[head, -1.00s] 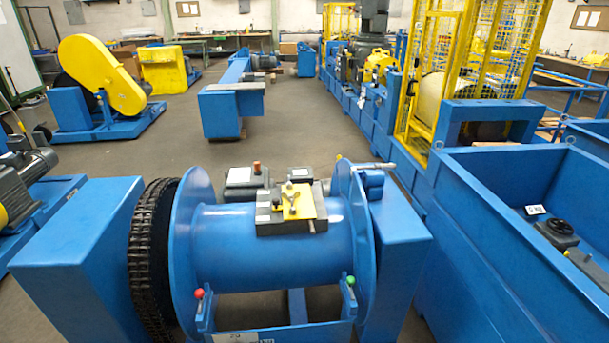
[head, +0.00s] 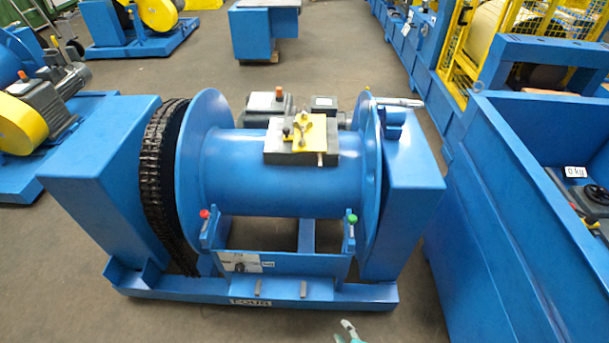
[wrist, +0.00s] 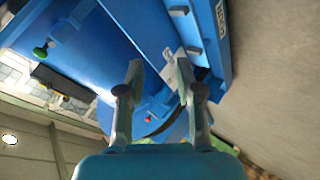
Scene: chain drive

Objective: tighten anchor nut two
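A blue drum winch (head: 290,180) stands on a blue base frame. On top of its drum lies a dark block with a yellow plate (head: 314,142) that carries small bolts or nuts and a small tool-like piece. I cannot tell which of these is anchor nut two. My gripper (head: 348,330) just shows at the bottom edge of the head view, well in front of the winch base. In the wrist view my gripper (wrist: 158,72) has its two fingers apart with nothing between them, and the winch lies beyond, seen tilted.
A black chain (head: 165,180) runs round the left of the drum. A red knob (head: 204,214) and a green knob (head: 351,219) top the front brackets. A large blue bin (head: 520,200) stands close on the right. Grey floor in front is clear.

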